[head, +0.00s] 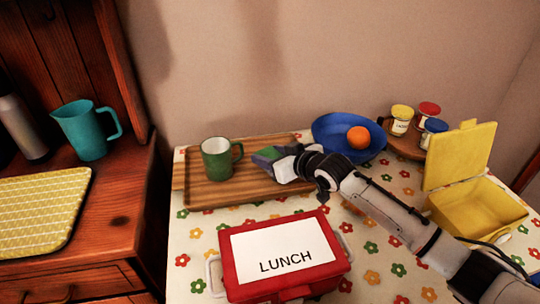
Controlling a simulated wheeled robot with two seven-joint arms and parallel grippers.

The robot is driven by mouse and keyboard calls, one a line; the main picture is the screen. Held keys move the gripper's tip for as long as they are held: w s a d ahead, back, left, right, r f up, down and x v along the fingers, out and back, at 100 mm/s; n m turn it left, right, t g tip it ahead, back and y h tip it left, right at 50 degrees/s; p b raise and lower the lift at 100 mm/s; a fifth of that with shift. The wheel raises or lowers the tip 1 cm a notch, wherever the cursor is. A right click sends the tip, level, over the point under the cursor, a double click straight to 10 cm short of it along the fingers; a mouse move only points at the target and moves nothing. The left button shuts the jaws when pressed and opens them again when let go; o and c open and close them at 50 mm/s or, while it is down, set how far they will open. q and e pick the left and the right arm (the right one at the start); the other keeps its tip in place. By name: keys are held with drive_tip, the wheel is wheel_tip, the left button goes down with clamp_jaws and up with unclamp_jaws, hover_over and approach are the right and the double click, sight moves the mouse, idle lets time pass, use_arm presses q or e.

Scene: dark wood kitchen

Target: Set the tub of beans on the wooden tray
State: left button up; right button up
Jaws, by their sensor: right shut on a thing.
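The wooden tray (208,191) lies on the flowered tablecloth near the wall, with a green mug (217,158) standing on its left part. My right gripper (272,158) reaches in from the right over the tray's right part. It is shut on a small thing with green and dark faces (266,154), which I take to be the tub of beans. The gripper hides much of it and no label can be read. I cannot tell whether it touches the tray. My left gripper is not in view.
A blue bowl (330,128) with an orange (358,137) stands right of the tray. Jars (401,120) stand on a round board behind my arm. A red lunch box (283,257) is in front and an open yellow box (478,207) at right. A teal jug (87,128) stands left.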

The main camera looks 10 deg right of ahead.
drive_tip(key=o, duration=1.5)
drive_tip(key=shift+f, duration=0.1)
drive_tip(key=shift+c, duration=0.2)
drive_tip(key=shift+s+d+r, duration=0.1)
drive_tip(key=shift+s+r, duration=0.1)
drive_tip(key=shift+r, duration=0.05)
drive_tip(key=p+v, duration=0.1)
drive_tip(key=v, duration=1)
drive_tip(key=shift+s+r+p, duration=0.1)
drive_tip(key=shift+s+p, duration=0.15)
drive_tip(key=shift+p, duration=0.1)
drive_tip(key=shift+d, duration=0.1)
